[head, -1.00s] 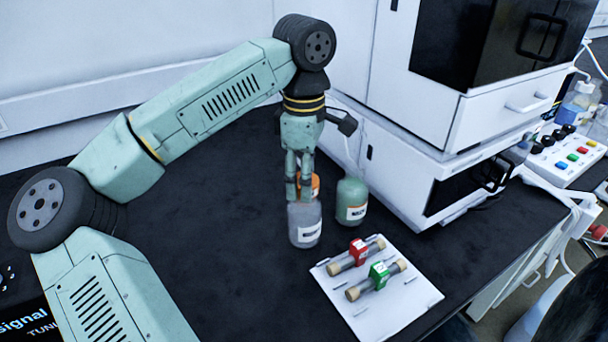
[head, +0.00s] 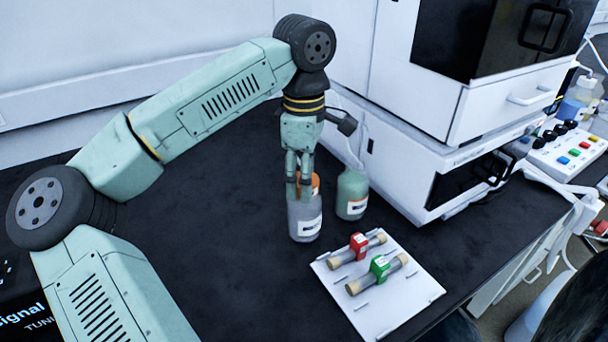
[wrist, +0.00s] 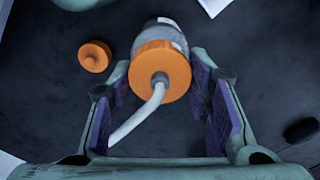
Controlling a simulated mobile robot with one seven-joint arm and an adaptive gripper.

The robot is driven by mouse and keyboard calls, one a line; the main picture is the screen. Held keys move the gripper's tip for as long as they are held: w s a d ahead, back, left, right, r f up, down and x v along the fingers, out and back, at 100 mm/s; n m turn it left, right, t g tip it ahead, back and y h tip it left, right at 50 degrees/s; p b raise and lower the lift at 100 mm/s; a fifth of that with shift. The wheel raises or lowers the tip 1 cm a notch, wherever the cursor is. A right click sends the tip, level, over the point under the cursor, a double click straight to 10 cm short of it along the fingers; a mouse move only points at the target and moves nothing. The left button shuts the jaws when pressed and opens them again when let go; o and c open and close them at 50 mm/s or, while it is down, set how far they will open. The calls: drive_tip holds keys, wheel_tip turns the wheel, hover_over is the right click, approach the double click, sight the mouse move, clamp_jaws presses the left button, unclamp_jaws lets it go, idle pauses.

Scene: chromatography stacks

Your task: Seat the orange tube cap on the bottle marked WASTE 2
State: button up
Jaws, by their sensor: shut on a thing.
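The orange tube cap (wrist: 160,75), with a white tube (wrist: 138,115) coming from its top, is held between the fingers of my gripper (wrist: 160,88). In the head view, my gripper (head: 299,192) points straight down at the top of an upright grey bottle (head: 304,222). The wrist view shows the grey bottle (wrist: 165,32) under the cap; I cannot tell whether the cap touches its neck. Orange shows behind my fingers in the head view. The bottle's white label is too small to read, so WASTE 2 cannot be confirmed.
A green bottle (head: 352,193) stands close behind and right. A loose orange cap (wrist: 95,56) lies on the dark bench. A white board (head: 395,305) with red and green clamped tubes lies at front right. A white instrument stack (head: 410,150) stands at right. The bench left of the bottle is clear.

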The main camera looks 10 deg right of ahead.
drive_tip(key=o, duration=1.3)
drive_tip(key=shift+c, duration=0.2)
drive_tip(key=shift+o, duration=0.2)
drive_tip(key=o, duration=0.4)
drive_tip(key=shift+c, duration=0.2)
drive_tip(key=shift+r, duration=0.15)
drive_tip(key=shift+r+p, duration=2.65)
drive_tip(key=shift+r, duration=0.8)
drive_tip(key=shift+f, duration=0.1)
